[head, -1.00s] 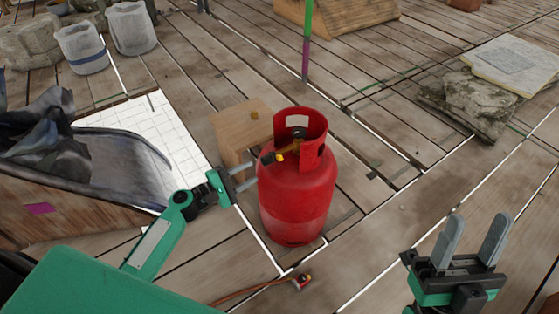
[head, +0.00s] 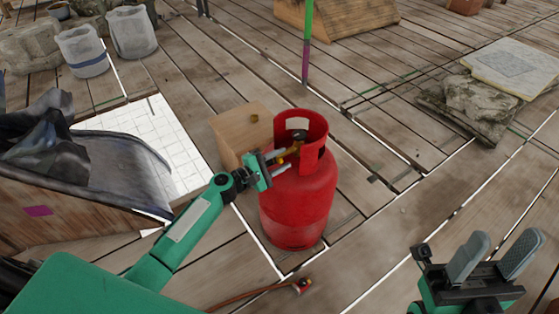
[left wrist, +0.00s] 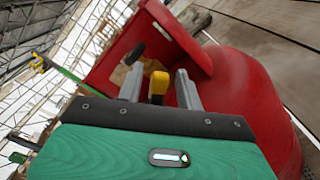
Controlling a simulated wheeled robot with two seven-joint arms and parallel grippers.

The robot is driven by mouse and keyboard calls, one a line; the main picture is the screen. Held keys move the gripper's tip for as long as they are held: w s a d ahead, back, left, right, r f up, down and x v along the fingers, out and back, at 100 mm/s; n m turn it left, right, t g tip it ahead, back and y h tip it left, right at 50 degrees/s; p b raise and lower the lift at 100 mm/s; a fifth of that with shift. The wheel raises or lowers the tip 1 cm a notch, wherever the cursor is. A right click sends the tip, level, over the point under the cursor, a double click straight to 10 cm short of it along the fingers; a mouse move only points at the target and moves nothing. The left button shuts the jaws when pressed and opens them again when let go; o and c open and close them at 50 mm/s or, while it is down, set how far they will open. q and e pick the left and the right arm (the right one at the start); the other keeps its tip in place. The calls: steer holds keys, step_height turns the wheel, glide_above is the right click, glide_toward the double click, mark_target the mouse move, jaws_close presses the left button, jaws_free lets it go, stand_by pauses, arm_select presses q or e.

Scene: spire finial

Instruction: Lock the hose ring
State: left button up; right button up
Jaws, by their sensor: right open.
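The red gas cylinder (head: 298,205) stands upright on the planks, with a collar around its valve. A yellow valve part (left wrist: 157,86) shows at the collar opening; I cannot tell if it is the hose ring. My left gripper (head: 282,158) is at this opening. In the left wrist view its two fingers stand apart, one on each side of the yellow part, with narrow gaps showing. My right gripper (head: 497,255) is open and empty at the lower right, well away from the cylinder. A reddish-brown hose (head: 250,296) lies on the floor, with a red-and-metal end (head: 302,286).
A wooden box (head: 240,130) stands just behind and left of the cylinder. A dark sheet-covered wooden crate (head: 90,190) is at the left. Grey buckets (head: 130,32) are at the back left. Planks right of the cylinder are mostly clear.

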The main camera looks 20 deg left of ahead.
arm_select(q)
jaws_close()
